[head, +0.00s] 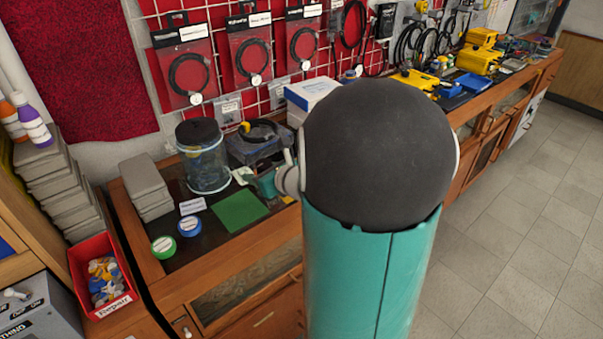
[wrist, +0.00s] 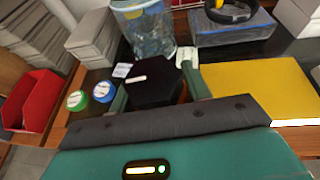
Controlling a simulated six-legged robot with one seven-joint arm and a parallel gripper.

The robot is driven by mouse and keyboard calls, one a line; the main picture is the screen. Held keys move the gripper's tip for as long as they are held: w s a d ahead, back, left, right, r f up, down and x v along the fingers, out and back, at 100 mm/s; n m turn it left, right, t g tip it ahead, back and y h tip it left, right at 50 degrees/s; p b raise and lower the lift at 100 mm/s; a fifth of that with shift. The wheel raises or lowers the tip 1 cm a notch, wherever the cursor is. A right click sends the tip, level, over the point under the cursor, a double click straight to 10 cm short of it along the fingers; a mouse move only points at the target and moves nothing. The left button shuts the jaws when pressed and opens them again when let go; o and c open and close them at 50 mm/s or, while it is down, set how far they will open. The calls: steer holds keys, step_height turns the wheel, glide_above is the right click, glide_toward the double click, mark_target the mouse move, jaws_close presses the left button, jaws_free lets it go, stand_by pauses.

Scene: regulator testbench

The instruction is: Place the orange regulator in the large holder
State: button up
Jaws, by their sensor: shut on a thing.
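My gripper (head: 262,182) is partly hidden behind my arm's large dark joint in the head view, low over the bench top at the right of the green square. In the wrist view my gripper (wrist: 155,92) has its two green fingers on either side of a dark six-sided piece with a white label. A little orange shows at this piece's right edge, so I take it as the orange regulator (wrist: 150,78). The gripper is shut on it. I cannot tell whether its underside touches anything. I cannot make out the large holder in either view.
A clear tub with a black lid (head: 207,165) stands behind. Two round-lidded jars (head: 188,226) stand at the left, near a green square (head: 240,210). A yellow flat surface (wrist: 255,88) lies right of the gripper. A red bin (head: 98,275) stands at the far left.

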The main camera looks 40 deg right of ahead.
steer(key=s+d+r+m+h, duration=0.1)
steer(key=s+d+r, duration=0.1)
steer(key=s+d, duration=0.45)
steer(key=w+d+f, duration=0.8)
steer(key=w+d, duration=0.1)
steer(key=shift+d+f, duration=0.1)
steer(key=shift+d, duration=0.1)
steer(key=shift+w+d+f+m+h, duration=0.3)
steer(key=shift+d+f, duration=0.1)
steer(key=shift+f, duration=1.8)
steer(key=shift+f, duration=0.15)
steer(key=o, duration=1.4)
